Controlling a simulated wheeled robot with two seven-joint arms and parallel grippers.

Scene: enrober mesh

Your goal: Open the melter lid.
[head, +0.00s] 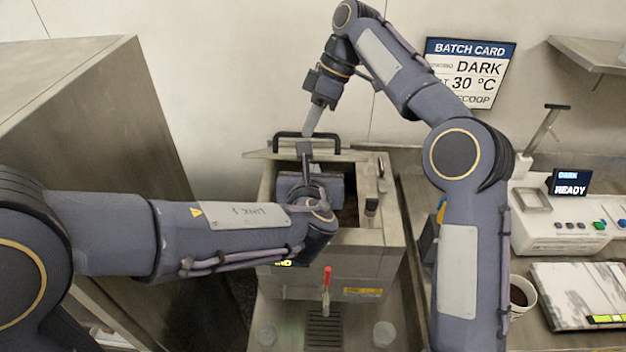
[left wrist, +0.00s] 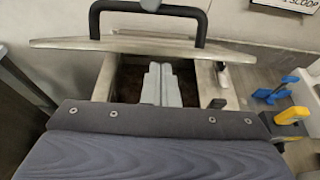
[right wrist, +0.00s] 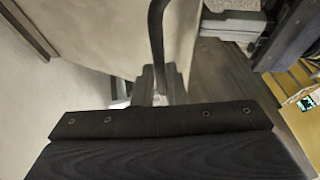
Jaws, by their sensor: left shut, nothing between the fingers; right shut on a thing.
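The melter (head: 330,268) is a steel box in the middle of the head view. Its lid (head: 258,155) is raised at the back, seen nearly edge-on, and the top opening is uncovered with dark brown inside. The lid (left wrist: 75,44) and its black handle (left wrist: 200,28) show in the left wrist view. My right gripper (head: 310,133) is shut on the black handle (head: 283,136); the handle (right wrist: 156,40) runs into the right fingers (right wrist: 155,88) in the right wrist view. My left gripper (head: 305,152) is shut and empty over the opening, in front of the lid; its fingers show in the left wrist view (left wrist: 161,82).
A red-handled tap (head: 327,280) is on the melter's front. A large steel cabinet (head: 75,110) stands left. At right are a control box (head: 560,238) reading READY, a cup (head: 521,295) and a marbled slab (head: 570,290). A batch card (head: 470,65) hangs on the wall.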

